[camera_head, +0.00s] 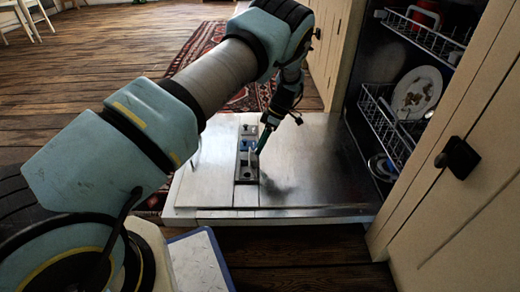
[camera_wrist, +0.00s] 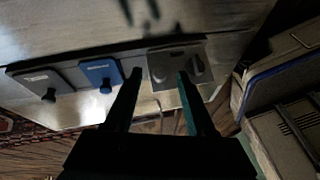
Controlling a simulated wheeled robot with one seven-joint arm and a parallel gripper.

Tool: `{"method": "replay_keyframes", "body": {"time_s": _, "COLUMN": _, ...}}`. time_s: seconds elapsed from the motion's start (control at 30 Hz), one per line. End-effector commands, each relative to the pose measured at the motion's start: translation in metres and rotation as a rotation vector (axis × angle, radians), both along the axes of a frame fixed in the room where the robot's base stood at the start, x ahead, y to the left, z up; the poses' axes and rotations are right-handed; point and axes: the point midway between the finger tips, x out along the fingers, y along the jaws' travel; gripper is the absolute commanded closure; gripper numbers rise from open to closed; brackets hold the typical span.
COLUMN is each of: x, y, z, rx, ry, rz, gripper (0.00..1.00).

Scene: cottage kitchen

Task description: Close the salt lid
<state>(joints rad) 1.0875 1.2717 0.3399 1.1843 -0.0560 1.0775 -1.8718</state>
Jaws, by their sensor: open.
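The dispenser panel (camera_head: 246,185) is set in the inner face of the lowered dishwasher door. It has a grey lid (camera_head: 249,130), a blue lid (camera_head: 247,145) and a round opening (camera_head: 247,172) at the near end. In the wrist view the grey lid (camera_wrist: 42,82) and blue lid (camera_wrist: 101,73) lie flat with small knobs. The third, bare grey section (camera_wrist: 178,55) is at the right; I take it as the salt place, but its label is unreadable. My gripper (camera_wrist: 160,74) is open, its fingertips over that section. Contact and the exact lid angle cannot be told.
The lowered door (camera_head: 310,165) spreads around the panel with clear surface. Racks with dishes (camera_head: 415,93) stand in the dishwasher at right. A cabinet door with a dark handle (camera_head: 458,157) is at the near right. A patterned rug (camera_head: 245,95) lies behind.

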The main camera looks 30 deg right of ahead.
Motion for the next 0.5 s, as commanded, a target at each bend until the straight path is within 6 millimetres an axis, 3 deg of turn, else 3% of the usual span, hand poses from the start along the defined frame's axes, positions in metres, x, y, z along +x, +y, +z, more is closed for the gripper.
{"method": "replay_keyframes", "body": {"time_s": 0.37, "x": -0.0001, "y": 0.0033, "z": -0.0072, "rx": -0.001, "ry": 0.0, "rz": -0.001, "gripper": 0.45}}
{"method": "replay_keyframes", "body": {"time_s": 0.5, "x": -0.0001, "y": 0.0033, "z": -0.0071, "rx": -0.001, "ry": 0.0, "rz": -0.001, "gripper": 0.57}}
